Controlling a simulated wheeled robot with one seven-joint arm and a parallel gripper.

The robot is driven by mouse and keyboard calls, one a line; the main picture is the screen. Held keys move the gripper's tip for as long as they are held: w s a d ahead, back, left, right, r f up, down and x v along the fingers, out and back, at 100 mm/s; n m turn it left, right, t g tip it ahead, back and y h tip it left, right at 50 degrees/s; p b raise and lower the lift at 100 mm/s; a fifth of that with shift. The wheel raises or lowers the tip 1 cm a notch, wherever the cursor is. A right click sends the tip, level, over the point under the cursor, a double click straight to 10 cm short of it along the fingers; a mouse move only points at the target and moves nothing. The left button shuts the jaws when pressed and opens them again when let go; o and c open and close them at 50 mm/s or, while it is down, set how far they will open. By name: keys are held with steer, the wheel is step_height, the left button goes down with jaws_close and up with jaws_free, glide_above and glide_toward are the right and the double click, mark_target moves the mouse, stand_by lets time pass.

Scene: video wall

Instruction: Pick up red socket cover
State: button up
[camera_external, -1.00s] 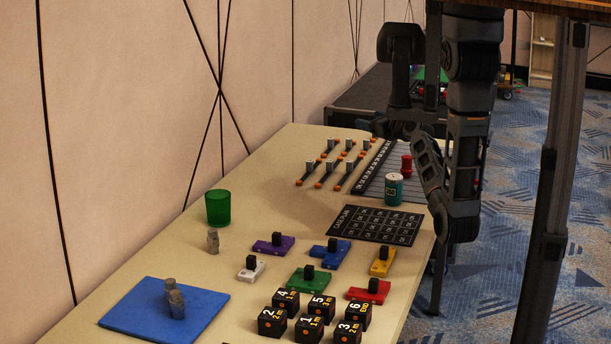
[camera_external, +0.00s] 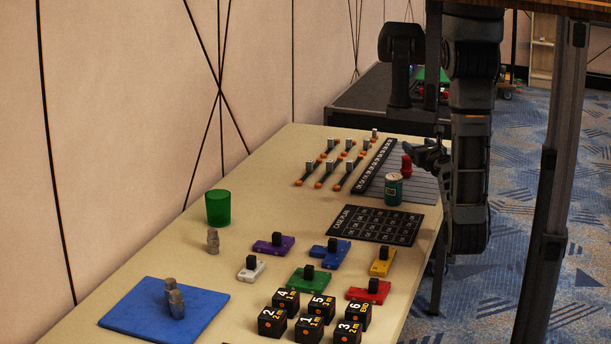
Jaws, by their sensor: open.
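A small red upright piece (camera_external: 406,167) stands on the grey ribbed panel at the table's far right. A flat red block with a black knob (camera_external: 369,291) lies at the near right of the table; I cannot tell for sure which of these is the red socket cover. My gripper (camera_external: 415,152) is open, small and dark in this view, just right of and slightly above the red upright piece. I cannot tell whether it touches that piece.
A green-and-white can (camera_external: 393,190) stands just in front of the red upright piece. Knobbed blocks, including a yellow one (camera_external: 383,262), and numbered black cubes (camera_external: 309,328) fill the near table. A black grid card (camera_external: 375,225) lies between. A green cup (camera_external: 218,208) stands left.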

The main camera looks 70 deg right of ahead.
steer(key=b, duration=0.6)
glide_toward(410, 164)
steer(key=x, duration=0.4)
steer(key=shift+w+f, duration=0.1)
steer(key=shift+f, duration=0.15)
steer(key=shift+w+d+r+p, duration=0.25)
steer(key=shift+d+r+p, duration=0.15)
steer(key=shift+p, duration=0.2)
steer(key=shift+x, duration=3.3)
steer(key=shift+f, duration=0.1)
steer(key=shift+c, duration=0.3)
steer(key=c, duration=0.9)
